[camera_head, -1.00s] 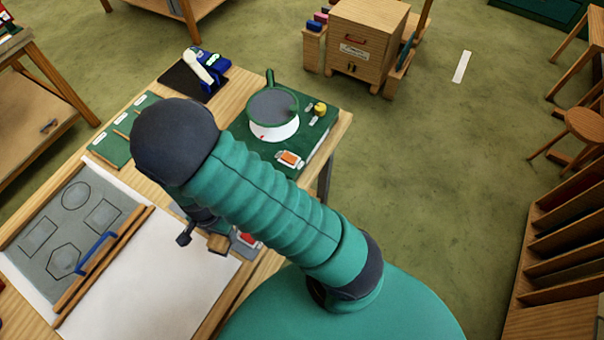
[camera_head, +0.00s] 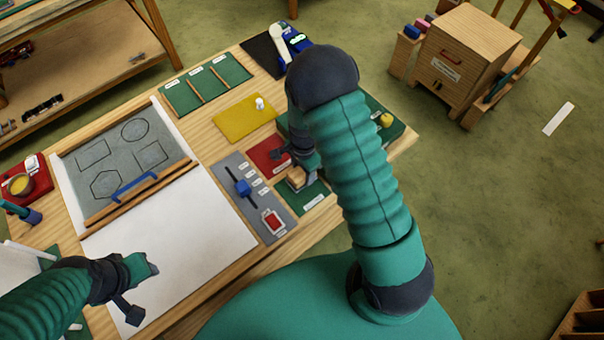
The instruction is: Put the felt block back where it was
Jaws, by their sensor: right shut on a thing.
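A small tan block (camera_head: 297,178), which looks like the felt block, is in my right gripper (camera_head: 291,170). The gripper is shut on it and sits over or at the far edge of a small green labelled pad (camera_head: 315,198), beside a red pad (camera_head: 266,156). I cannot tell whether the block touches the surface. My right forearm hides part of this area. My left gripper (camera_head: 146,288) is open and empty over the near left part of the white sheet (camera_head: 175,240).
A grey panel (camera_head: 232,172) with a blue slider (camera_head: 243,188) and red switch (camera_head: 272,221) lies left of the green pad. A yellow pad (camera_head: 235,122) with a white knob lies behind. A drawing board (camera_head: 118,140) with outlined shapes and wooden rails lies left.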

